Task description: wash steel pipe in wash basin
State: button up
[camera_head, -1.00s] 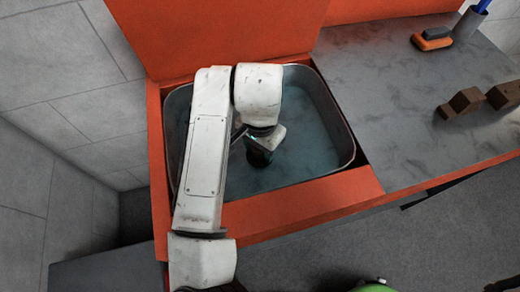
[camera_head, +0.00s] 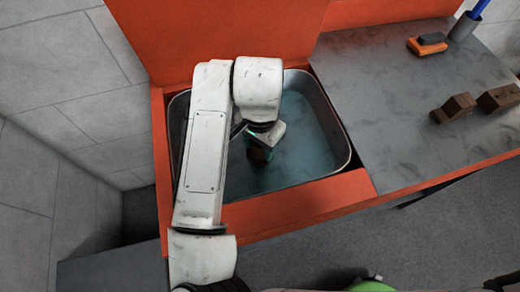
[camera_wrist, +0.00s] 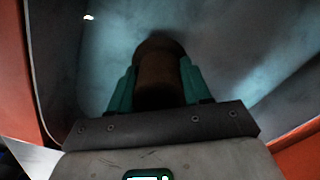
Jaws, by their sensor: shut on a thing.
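The wash basin (camera_head: 318,128) is a metal tub with bluish water or a wet-looking bottom, set in an orange bench. My gripper (camera_head: 259,150) is inside the basin's outline, pointing down. In the wrist view, my gripper (camera_wrist: 157,82) has its teal fingers shut on a brown, rounded piece (camera_wrist: 158,75), which I take to be the steel pipe; its surface looks brown, not bare metal. Its far end points toward the basin floor. I cannot tell whether it touches the water or the bottom. My arm hides the left part of the basin.
A grey marbled worktop (camera_head: 400,110) lies right of the basin. On it are brown blocky pieces (camera_head: 455,107), an orange and black brush or sponge (camera_head: 428,44), and a grey cup (camera_head: 465,27) with a blue item. An orange panel (camera_head: 220,40) stands behind the basin.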

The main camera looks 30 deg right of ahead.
jog(key=shift+r+p, duration=3.65)
jog(key=shift+r, duration=1.15)
jog(key=shift+r+p, duration=1.6)
jog(key=shift+r, duration=0.4)
